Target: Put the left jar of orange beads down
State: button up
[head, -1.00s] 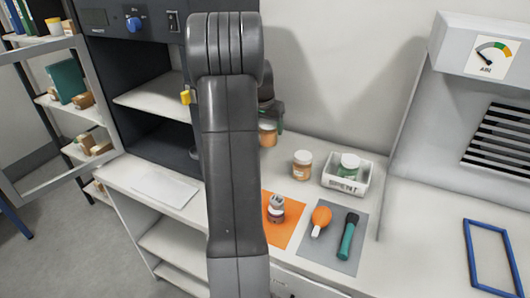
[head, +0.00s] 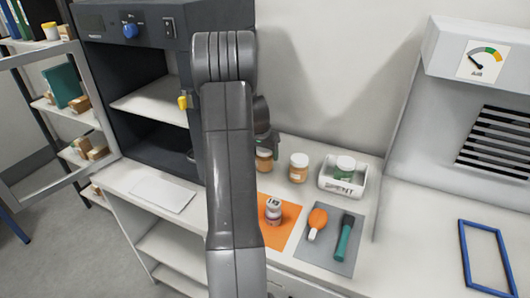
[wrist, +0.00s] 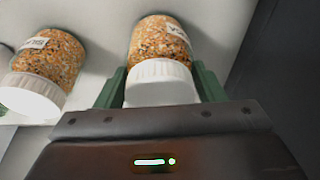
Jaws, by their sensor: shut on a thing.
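The left jar of orange beads (head: 264,161) is in my gripper (head: 267,147), upright at the back of the counter and partly hidden by my arm. In the wrist view my green fingers (wrist: 160,90) are shut on either side of this jar (wrist: 160,40), at its white lid. Its base is close to the counter; I cannot tell whether it touches. A second jar of orange beads (head: 299,168) stands to its right, apart from it. That jar shows at the left of the wrist view (wrist: 45,65), with a white lid and a label.
A white bin marked SPENT (head: 343,188) holds a green-filled jar (head: 344,167). In front are an orange mat (head: 283,238) with a small container (head: 273,211), and a grey mat (head: 330,257) with an orange-headed tool (head: 317,222) and a teal-handled tool (head: 343,240). A dark cabinet (head: 110,55) stands left.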

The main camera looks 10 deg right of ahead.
jog(key=o, duration=0.7)
jog(key=shift+f, duration=0.2)
jog(key=o, duration=0.4)
jog(key=shift+r, duration=0.1)
jog(key=b+v, duration=0.1)
jog(key=v, duration=1.1)
jog(key=shift+r, duration=0.1)
jog(key=p+x, duration=0.1)
jog(key=x, duration=1)
jog(key=shift+f, duration=0.3)
jog(key=shift+w+d, duration=0.1)
jog(key=shift+w, duration=0.1)
jog(key=shift+s+r, duration=0.1)
jog(key=shift+r, duration=1.55)
